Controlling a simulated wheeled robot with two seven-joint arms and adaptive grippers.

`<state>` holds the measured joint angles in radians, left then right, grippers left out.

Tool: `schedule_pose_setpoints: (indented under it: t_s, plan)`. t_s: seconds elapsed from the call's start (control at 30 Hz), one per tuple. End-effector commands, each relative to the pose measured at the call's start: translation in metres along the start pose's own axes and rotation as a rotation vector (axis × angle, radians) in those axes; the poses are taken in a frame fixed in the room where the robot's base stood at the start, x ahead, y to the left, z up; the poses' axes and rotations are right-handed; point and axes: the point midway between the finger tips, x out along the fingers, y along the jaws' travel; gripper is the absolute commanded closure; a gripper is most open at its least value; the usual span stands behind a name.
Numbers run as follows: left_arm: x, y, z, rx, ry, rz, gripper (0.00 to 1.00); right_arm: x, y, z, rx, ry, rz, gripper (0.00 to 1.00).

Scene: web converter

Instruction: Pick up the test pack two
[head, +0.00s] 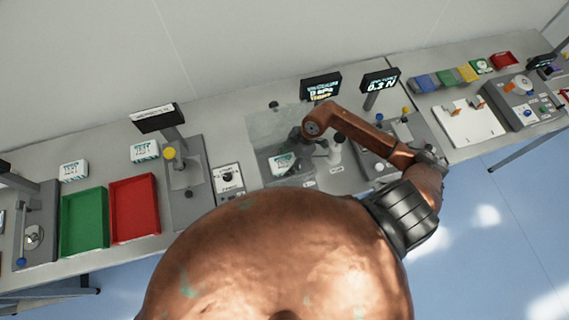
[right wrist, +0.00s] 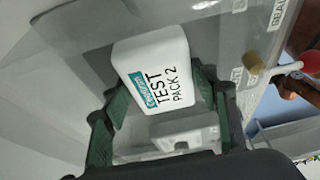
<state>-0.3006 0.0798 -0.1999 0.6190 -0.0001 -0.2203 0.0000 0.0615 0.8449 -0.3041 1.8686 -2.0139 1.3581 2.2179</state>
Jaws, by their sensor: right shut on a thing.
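Test pack two is a white block with a teal label and black "TEST PACK 2" print. It fills the middle of the right wrist view (right wrist: 160,75), and it shows in the head view (head: 281,164) inside the clear-walled chamber (head: 262,130). My right gripper (right wrist: 158,105) is shut on the pack, with its dark green fingers at both sides of it. In the head view the right gripper (head: 298,150) reaches down into the chamber. Whether the pack touches the chamber floor cannot be told. My left gripper is not in view.
Two more white test packs (head: 145,151) (head: 73,171) stand on the bench at left, behind a red tray (head: 135,208) and a green tray (head: 84,222). A small control box (head: 228,182) stands left of the chamber. Display screens (head: 321,87) stand behind it.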

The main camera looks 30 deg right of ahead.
Motion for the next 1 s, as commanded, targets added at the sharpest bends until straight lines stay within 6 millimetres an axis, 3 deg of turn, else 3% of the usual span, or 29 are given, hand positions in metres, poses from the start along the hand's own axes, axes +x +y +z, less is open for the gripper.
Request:
schedule_pose_setpoints:
  t_s: [0.3,0.57,0.67,1.0]
  plan:
    - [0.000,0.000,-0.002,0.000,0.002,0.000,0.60,0.000,0.000,0.000,0.000,0.000,0.000,0.74]
    - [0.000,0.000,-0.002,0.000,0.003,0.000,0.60,-0.002,0.001,-0.001,-0.001,0.001,0.002,0.75]
    - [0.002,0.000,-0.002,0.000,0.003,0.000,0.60,-0.011,0.002,-0.005,-0.001,0.002,0.004,0.75]
    - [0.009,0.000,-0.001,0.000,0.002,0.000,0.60,-0.070,0.001,-0.029,-0.004,0.000,0.004,0.75]
